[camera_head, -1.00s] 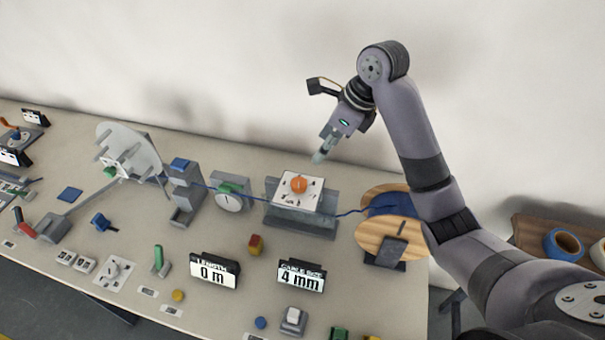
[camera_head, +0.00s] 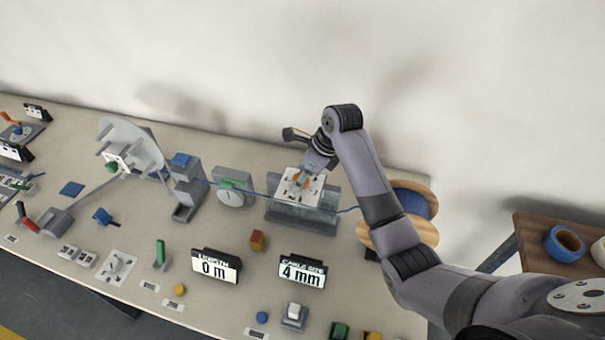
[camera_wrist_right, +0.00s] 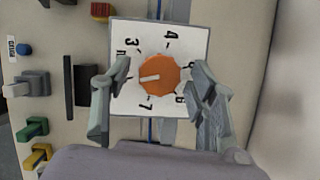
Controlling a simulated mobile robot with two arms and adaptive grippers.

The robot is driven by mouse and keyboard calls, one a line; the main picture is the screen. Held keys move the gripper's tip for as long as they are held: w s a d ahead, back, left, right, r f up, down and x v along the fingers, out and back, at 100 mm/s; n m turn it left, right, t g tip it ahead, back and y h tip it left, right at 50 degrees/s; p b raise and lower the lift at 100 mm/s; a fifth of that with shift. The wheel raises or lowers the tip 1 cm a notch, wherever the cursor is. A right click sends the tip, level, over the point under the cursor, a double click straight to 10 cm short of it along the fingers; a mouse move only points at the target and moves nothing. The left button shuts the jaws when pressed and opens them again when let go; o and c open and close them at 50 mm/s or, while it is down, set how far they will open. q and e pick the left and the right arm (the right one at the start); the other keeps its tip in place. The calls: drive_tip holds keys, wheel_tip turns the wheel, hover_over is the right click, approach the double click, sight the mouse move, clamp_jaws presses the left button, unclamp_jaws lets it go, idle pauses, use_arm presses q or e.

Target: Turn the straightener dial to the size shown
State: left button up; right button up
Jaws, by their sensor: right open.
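My right gripper (camera_wrist_right: 160,65) is open there, one finger on each side of the dial, with no clear contact. The cable size display (camera_head: 302,271) reads 4 mm. My left gripper is out of view.
A length display (camera_head: 215,266) reads 0 m. Buttons and switches line the front of the table.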

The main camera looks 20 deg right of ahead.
drive_tip(key=shift+c, duration=0.3)
drive_tip(key=c, duration=1.1)
